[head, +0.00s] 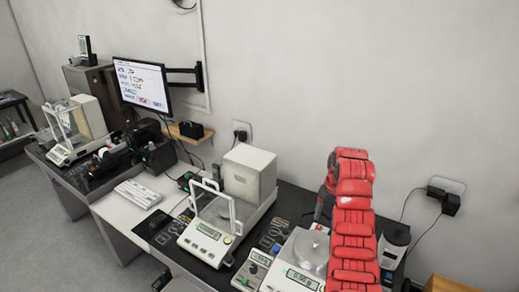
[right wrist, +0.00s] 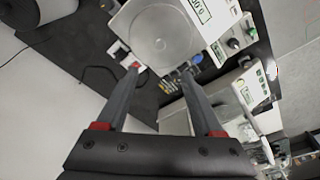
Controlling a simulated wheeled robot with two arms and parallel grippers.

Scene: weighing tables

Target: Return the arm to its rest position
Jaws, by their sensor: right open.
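My right arm, covered in red segments, rises from the bottom right of the head view and bends over at the top. My right gripper (head: 322,208) is partly hidden behind it, above the back of the weighing table. In the right wrist view my right gripper (right wrist: 160,72) is open, with two spread fingers and nothing between them. A balance with a round metal pan (right wrist: 163,35) lies beyond the fingertips. The same balance pan (head: 308,250) is just left of the arm in the head view. My left gripper is not in view.
A balance with a glass draft shield (head: 212,212) stands left of the arm. A grey-lidded container (head: 394,240) stands close to the arm's right. A monitor (head: 142,84), a keyboard (head: 138,194) and another enclosed balance (head: 76,128) are farther left. The wall is close behind the tables.

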